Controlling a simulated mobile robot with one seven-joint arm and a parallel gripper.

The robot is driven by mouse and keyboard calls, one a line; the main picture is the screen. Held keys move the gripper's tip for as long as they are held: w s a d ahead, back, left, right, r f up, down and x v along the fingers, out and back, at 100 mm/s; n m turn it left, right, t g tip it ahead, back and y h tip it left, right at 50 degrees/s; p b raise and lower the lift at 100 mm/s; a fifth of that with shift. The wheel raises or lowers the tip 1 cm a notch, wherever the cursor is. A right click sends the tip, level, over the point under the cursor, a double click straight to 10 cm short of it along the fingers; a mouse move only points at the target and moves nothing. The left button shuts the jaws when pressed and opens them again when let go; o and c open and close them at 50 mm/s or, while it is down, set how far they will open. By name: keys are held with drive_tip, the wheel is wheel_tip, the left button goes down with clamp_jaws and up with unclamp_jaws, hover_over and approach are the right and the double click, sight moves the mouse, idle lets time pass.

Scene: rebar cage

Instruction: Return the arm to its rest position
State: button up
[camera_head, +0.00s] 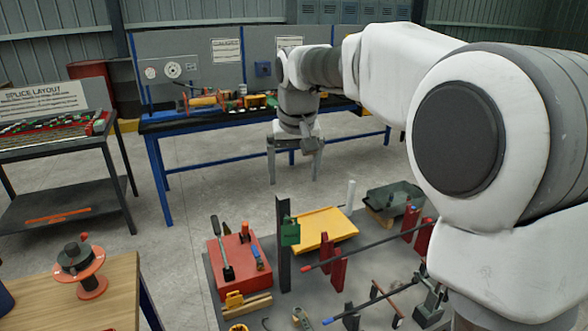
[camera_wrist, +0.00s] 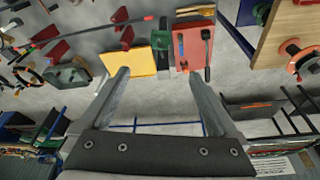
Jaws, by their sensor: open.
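My gripper (camera_head: 294,165) hangs in the upper middle of the head view, pointing down with its two fingers spread apart and nothing between them. It is well above the grey work mat (camera_head: 335,290) and apart from everything there. In the wrist view my gripper (camera_wrist: 156,82) shows two open fingers reaching up from the bottom. My white and grey arm spans from the right edge of the head view to the gripper and hides part of the right side of the mat.
A blue-legged bench (camera_head: 200,120) stands behind. A wooden table (camera_head: 75,300) with a spool (camera_head: 80,262) is at front left.

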drive_tip(key=s+d+r+m+t, duration=0.1)
drive_tip(key=s+d+r, duration=0.2)
drive_tip(key=s+d, duration=0.85)
drive_tip(key=s+d+f, duration=0.2)
drive_tip(key=s+f, duration=0.1)
drive_tip(key=s, duration=0.5)
drive_tip(key=s+d+f+m+t, duration=0.1)
drive_tip(key=s+d+f, duration=0.1)
drive_tip(key=s, duration=0.7)
drive_tip(key=shift+d+f+h, duration=0.3)
drive_tip(key=shift+d+f, duration=0.1)
drive_tip(key=shift+f, duration=0.35)
